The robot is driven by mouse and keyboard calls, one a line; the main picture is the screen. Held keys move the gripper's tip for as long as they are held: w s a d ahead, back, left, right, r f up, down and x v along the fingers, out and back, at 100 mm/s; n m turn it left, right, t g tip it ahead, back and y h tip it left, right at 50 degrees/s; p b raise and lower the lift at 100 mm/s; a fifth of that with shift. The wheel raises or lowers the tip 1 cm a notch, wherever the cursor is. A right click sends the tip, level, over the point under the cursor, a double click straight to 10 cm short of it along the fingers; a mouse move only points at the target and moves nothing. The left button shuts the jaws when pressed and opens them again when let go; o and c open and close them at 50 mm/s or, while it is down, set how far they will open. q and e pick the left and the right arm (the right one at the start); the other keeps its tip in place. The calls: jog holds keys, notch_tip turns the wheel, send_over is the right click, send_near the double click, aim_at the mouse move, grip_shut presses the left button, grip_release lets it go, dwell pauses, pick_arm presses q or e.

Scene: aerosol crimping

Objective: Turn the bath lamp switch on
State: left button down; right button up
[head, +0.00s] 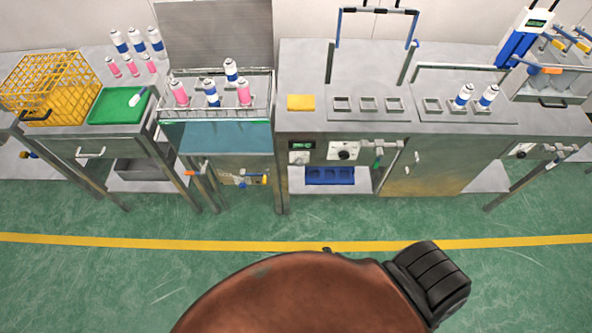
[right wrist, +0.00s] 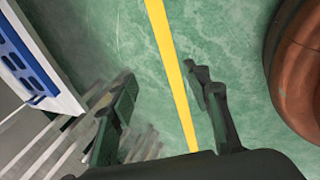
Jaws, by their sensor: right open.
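The water bath (head: 216,138) is a steel tank with a teal front, left of centre in the head view. A rack of pink and white-blue cans stands over it. Right of the bath, the bench front carries a small panel with a green display (head: 301,145), a white switch-like part (head: 299,158) and a dial (head: 344,151). I cannot tell which part is the bath lamp switch. My right gripper (right wrist: 165,88) is open and empty in the right wrist view, above the green floor and away from the bench front. My left gripper is not in view.
A yellow line (head: 130,241) crosses the clear green floor before the benches. A blue tray (head: 330,175) sits on a low shelf. Pipes and a valve (head: 243,180) hang under the bath. A yellow basket (head: 50,85) and green tray (head: 118,106) stand at left.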

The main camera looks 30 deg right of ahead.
jog(key=w+r+n+t+h+b, duration=0.1)
jog(key=w+n+b, duration=0.2)
jog(key=w, duration=0.3)
jog(key=w+r+n+t+b, duration=0.2)
jog(key=w+n, duration=0.1)
jog(key=w, duration=0.3)
pick_arm(q)
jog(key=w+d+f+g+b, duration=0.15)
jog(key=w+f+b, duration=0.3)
jog(key=b, duration=0.65)
pick_arm(e)
jog(key=n+t+h+b, duration=0.4)
jog(key=n+t+h, duration=0.35)
jog(key=n, duration=0.55)
send_near(299, 164)
jog(key=d, duration=0.1)
jog(key=shift+y, duration=0.35)
jog(key=b+x, duration=0.1)
jog(key=x, duration=0.5)
jog(key=shift+w, duration=0.45)
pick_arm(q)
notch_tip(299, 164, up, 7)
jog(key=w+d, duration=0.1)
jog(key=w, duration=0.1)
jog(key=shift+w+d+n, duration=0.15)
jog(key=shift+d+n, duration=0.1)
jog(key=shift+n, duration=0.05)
pick_arm(e)
jog(key=shift+x, duration=0.8)
